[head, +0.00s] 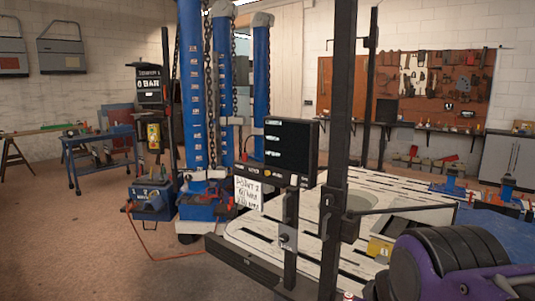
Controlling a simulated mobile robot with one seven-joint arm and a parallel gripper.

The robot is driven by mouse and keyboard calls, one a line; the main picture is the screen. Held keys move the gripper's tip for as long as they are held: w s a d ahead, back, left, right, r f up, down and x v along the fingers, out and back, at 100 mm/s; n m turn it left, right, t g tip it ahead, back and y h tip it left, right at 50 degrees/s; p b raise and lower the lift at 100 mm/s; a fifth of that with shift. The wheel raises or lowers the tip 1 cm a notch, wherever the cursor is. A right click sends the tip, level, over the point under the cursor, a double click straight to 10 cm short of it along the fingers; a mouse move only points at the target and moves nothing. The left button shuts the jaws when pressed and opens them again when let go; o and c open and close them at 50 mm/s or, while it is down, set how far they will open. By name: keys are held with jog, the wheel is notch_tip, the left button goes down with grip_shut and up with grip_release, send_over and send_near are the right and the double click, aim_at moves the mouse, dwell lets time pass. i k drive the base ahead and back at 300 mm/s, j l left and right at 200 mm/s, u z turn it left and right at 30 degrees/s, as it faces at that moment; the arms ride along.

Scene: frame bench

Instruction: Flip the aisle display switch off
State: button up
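A dark display (290,148) with a few lines of white text stands on a black post in the middle of the head view. Its lower strip carries small controls, including a small round yellowish spot. A white handwritten note (248,192) hangs at the display's lower left. My arm's purple and black links fill the lower right corner. My gripper is not in view.
A slotted white frame bench (270,236) with a dark front beam lies behind the post. A tall black upright (340,120) stands just right of the display. Blue columns with chains (222,90) stand behind. A red cable lies on the floor at left, where there is open room.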

aim_at(293, 182)
jog(key=i+j, duration=0.15)
jog(key=i, duration=0.25)
jog(key=i+j+z, duration=0.1)
jog(key=i, duration=0.3)
jog(key=i+j, duration=0.15)
jog(key=i, duration=0.3)
jog(key=i+j+u, duration=0.25)
jog(key=k+l+z, duration=0.3)
